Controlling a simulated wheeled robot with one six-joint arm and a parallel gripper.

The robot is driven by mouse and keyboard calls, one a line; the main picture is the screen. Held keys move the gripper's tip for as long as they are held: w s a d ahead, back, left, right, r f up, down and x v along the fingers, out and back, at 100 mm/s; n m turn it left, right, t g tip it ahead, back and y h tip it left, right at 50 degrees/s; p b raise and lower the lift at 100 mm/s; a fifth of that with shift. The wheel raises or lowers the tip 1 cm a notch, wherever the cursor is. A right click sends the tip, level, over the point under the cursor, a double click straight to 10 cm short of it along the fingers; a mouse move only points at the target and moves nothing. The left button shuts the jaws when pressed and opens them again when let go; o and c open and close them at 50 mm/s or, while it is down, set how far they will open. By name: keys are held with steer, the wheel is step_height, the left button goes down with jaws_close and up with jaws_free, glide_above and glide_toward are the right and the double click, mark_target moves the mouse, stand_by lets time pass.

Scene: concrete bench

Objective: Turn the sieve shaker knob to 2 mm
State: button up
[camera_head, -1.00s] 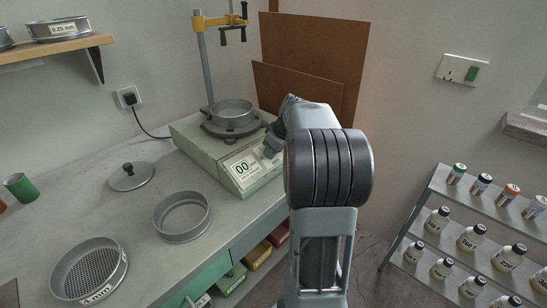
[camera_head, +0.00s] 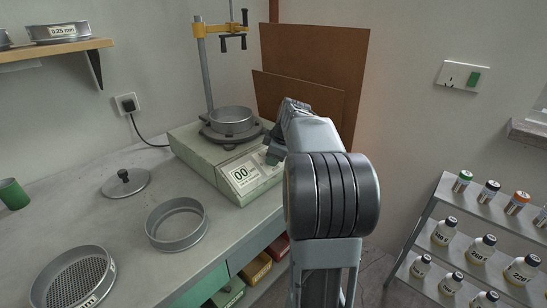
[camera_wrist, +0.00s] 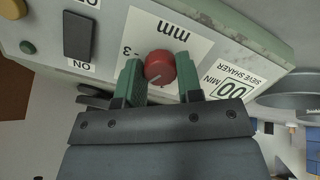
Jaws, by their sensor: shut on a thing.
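The sieve shaker (camera_head: 196,148) stands on the bench with a pan on top and a display reading 00. Its red knob (camera_wrist: 160,63) sits on a white panel marked "mm", upside down in the wrist view. A "3" is readable beside the knob; other marks are hidden by my fingers. A pale pointer line on the knob points toward the lower left of the wrist view. My gripper (camera_wrist: 158,79) is shut on the knob, one green finger on each side. In the head view my gripper (camera_head: 272,154) is at the shaker's front right, and the knob is hidden.
A dark rocker switch (camera_wrist: 78,35) marked ON is on the same panel. A lid (camera_head: 126,184), an empty ring (camera_head: 160,240) and a mesh sieve (camera_head: 105,262) lie on the bench left of the shaker. A bottle rack (camera_head: 410,245) stands at right.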

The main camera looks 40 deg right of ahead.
steer(key=o, duration=0.9)
steer(key=p+v, duration=0.2)
steer(key=v, duration=1.1)
steer(key=shift+s+r+p, duration=0.15)
steer(key=shift+r+p, duration=0.15)
steer(key=shift+r, duration=0.05)
